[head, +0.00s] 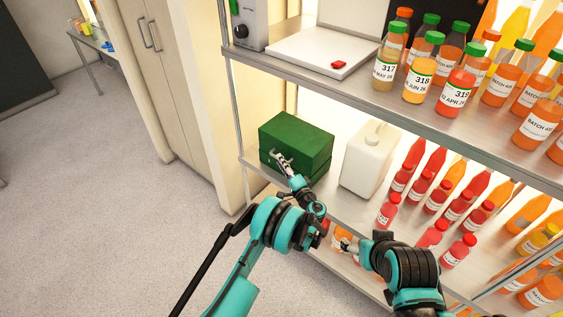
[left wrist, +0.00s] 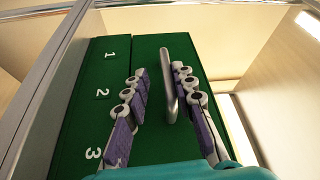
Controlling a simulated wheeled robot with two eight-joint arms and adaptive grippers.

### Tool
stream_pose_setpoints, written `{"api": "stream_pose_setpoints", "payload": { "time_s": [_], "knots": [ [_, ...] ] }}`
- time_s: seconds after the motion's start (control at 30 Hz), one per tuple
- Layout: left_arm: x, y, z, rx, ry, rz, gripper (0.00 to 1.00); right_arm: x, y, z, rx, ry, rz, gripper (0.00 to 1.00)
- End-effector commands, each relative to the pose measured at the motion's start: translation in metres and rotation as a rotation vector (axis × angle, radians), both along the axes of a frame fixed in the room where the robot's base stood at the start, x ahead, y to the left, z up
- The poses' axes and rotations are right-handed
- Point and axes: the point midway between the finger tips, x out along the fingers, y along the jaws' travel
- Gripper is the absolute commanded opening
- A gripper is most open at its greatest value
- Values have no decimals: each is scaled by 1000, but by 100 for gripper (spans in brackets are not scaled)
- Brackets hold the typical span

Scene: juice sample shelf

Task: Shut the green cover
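A dark green box (head: 297,142) stands on the middle shelf at its left end, and its top looks flat in the head view. In the left wrist view, a green panel (left wrist: 150,50) carries a metal bar handle (left wrist: 168,85). A dark seam parts it from a green strip (left wrist: 95,72) marked 1, 2 and 3. My left gripper (head: 281,158) is at the box's front; in the left wrist view its fingers (left wrist: 159,72) are apart, one on each side of the handle. My right gripper (head: 347,245) is low by the shelf; its fingers are unclear.
A white jug (head: 369,158) stands right of the box. Several red bottles (head: 435,197) stand farther right. The upper shelf (head: 330,81) holds a scale and more bottles. The floor (head: 110,210) at left is clear.

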Motion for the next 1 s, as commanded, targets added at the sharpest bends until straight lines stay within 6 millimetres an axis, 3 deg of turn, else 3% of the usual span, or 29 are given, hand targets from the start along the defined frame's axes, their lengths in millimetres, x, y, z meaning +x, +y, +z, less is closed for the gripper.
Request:
{"api": "stream_pose_setpoints", "payload": {
  "time_s": [0.53,1.0],
  "knots": [
    [-7,-5,1,0,0,1,19,0,0,0,0,0,0,68],
    [-87,-54,-7,0,0,-3,19,0,0,0,0,0,0,68]
  ]
}}
